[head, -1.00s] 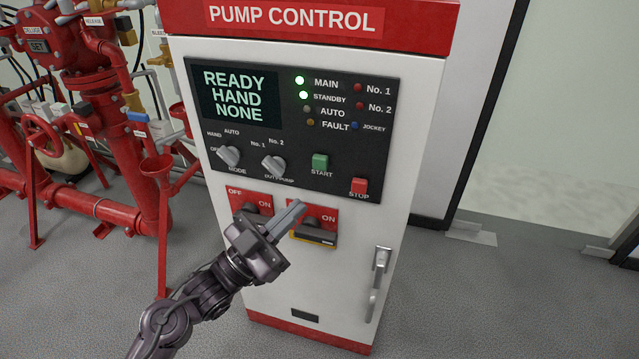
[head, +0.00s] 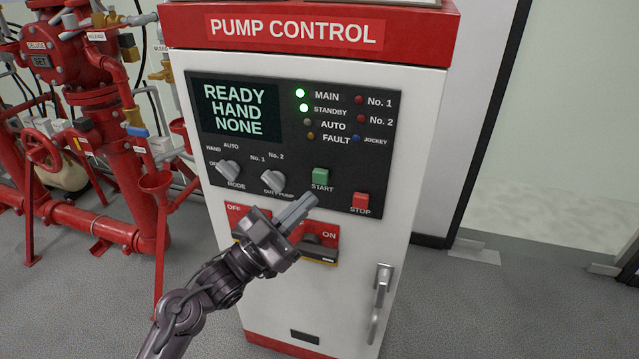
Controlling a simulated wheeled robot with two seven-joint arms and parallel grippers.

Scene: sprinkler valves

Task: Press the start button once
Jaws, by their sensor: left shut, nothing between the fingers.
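The green start button (head: 320,176) sits on the dark panel (head: 290,205) of the white pump control cabinet, above its START label. My left gripper (head: 312,201) is shut and empty. Its fingertips show just below the START label, lower and slightly left of the button, with a visible gap in the picture. Whether the fingertips touch the panel cannot be told. The display (head: 236,109) reads READY, HAND, NONE. The MAIN and STANDBY lamps glow green. My right gripper is not in view.
The red stop button (head: 360,202) is right of and below the start button. The mode knob (head: 228,170) and duty pump knob (head: 272,180) are to the left. Red isolator switches (head: 324,243) lie behind and below my gripper. Red pipework (head: 110,130) stands left.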

